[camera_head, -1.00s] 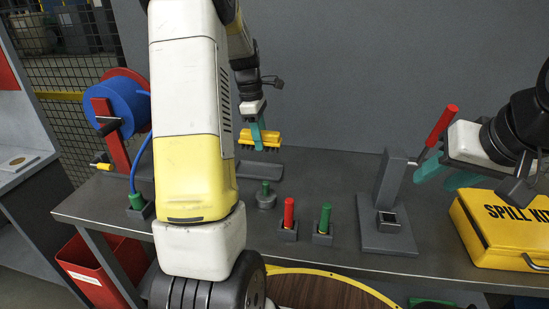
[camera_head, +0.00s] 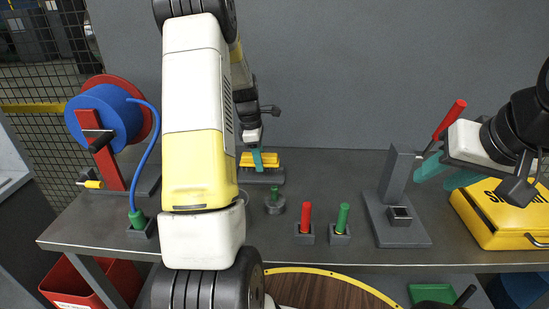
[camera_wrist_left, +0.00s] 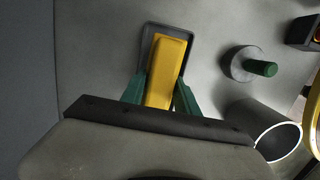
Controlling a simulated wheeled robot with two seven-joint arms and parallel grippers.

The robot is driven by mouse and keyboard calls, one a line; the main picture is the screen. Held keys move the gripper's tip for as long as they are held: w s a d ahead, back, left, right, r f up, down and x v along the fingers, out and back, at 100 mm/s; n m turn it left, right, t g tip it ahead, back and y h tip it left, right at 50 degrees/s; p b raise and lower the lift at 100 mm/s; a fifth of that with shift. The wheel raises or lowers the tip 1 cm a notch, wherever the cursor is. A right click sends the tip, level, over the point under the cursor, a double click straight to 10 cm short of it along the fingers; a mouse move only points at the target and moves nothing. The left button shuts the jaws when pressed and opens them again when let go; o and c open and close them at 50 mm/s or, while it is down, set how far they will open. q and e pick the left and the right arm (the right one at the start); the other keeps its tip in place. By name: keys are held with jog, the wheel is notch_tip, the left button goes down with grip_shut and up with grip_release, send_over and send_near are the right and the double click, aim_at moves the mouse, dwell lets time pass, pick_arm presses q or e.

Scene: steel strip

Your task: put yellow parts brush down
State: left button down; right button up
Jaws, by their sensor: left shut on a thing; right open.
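The yellow parts brush (camera_head: 245,160) is in my left gripper (camera_head: 257,161) at the back of the bench. It is level, with its dark bristle side down, over a small dark grey tray (camera_head: 275,178). Whether the bristles touch the tray is too small to tell. In the left wrist view the yellow brush (camera_wrist_left: 168,68) lies between the green fingers of my left gripper (camera_wrist_left: 160,95), within the outline of the dark tray (camera_wrist_left: 148,47). My right gripper (camera_head: 437,174) is open and empty at the right, by the lever press.
The grey lever press (camera_head: 398,180) with a red handle and the yellow spill kit case (camera_head: 490,225) are at the right. A red plug (camera_head: 305,215), a green plug (camera_head: 342,217) and a round grey piece (camera_head: 275,206) stand mid-bench. A blue reel (camera_head: 105,115) is left.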

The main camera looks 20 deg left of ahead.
pick_arm(q)
jog(key=shift+f, duration=1.35)
jog(key=shift+f, duration=0.1)
jog(key=c, duration=1.2)
grip_release()
